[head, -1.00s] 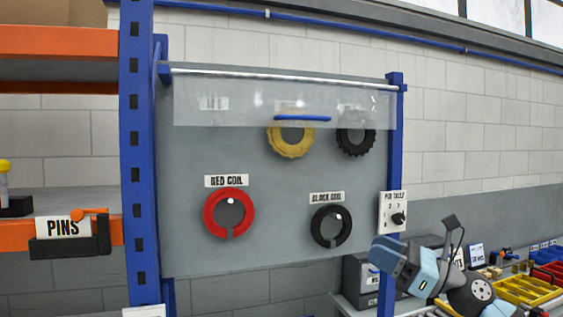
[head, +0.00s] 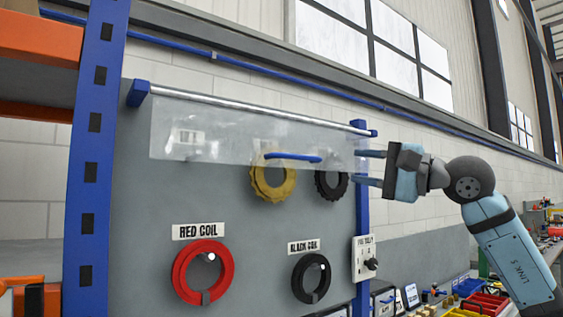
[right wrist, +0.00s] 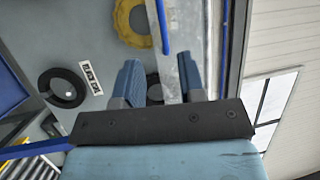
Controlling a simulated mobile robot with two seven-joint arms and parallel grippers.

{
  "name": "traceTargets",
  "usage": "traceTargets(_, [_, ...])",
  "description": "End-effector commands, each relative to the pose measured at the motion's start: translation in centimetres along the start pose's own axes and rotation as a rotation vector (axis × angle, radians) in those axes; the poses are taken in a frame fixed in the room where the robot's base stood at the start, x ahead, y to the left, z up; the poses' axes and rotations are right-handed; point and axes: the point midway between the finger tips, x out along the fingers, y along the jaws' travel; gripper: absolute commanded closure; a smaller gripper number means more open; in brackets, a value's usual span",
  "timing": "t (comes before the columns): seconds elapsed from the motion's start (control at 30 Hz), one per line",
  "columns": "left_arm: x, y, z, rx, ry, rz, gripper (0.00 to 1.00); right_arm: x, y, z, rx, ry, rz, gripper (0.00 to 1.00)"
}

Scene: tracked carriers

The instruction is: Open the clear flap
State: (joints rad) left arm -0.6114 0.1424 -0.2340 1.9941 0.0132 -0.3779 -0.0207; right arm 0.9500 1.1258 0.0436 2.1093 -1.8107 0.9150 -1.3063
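The clear flap (head: 215,140) hangs from a metal rail across the top of a grey panel, covering the upper row of coils. Its blue handle bar (head: 293,157) lies along its lower part. My right gripper (head: 370,168) is open and empty at the flap's right edge, to the right of the handle and apart from it. In the right wrist view, the handle (right wrist: 160,27) appears beyond the gap between my open fingers (right wrist: 159,62), with the flap (right wrist: 188,45) beside it. My left gripper is not in view.
A yellow coil (head: 272,184) and a black one sit behind the flap. A red coil (head: 203,271) and a black coil (head: 311,278) hang below. A blue post (head: 363,215) with a dial plate (head: 364,259) stands at the panel's right. Blue shelving (head: 95,150) stands left.

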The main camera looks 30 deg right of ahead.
Motion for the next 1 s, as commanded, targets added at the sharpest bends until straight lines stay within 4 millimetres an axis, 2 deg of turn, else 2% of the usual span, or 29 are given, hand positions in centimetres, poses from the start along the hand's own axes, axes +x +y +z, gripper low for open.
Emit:
traceTargets(0.17, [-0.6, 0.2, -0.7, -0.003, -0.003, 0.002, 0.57, 1.3, -0.5, -0.1, -0.007, 0.004, -0.001, 0.63])
traceTargets(0.5, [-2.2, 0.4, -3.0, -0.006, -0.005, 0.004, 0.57, 8.4, -0.7, 0.0, -0.004, 0.000, -0.002, 0.63])
traceTargets(0.7, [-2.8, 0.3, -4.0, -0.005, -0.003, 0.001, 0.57, 11.8, -0.5, -0.1, -0.004, 0.002, -0.002, 0.63])
traceTargets(0.83, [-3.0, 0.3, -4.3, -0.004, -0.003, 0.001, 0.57, 13.1, -0.3, -0.1, -0.005, 0.003, -0.001, 0.63])
traceTargets(1.0, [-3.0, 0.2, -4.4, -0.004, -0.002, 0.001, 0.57, 13.7, -0.1, -0.1, -0.007, 0.004, -0.001, 0.63])
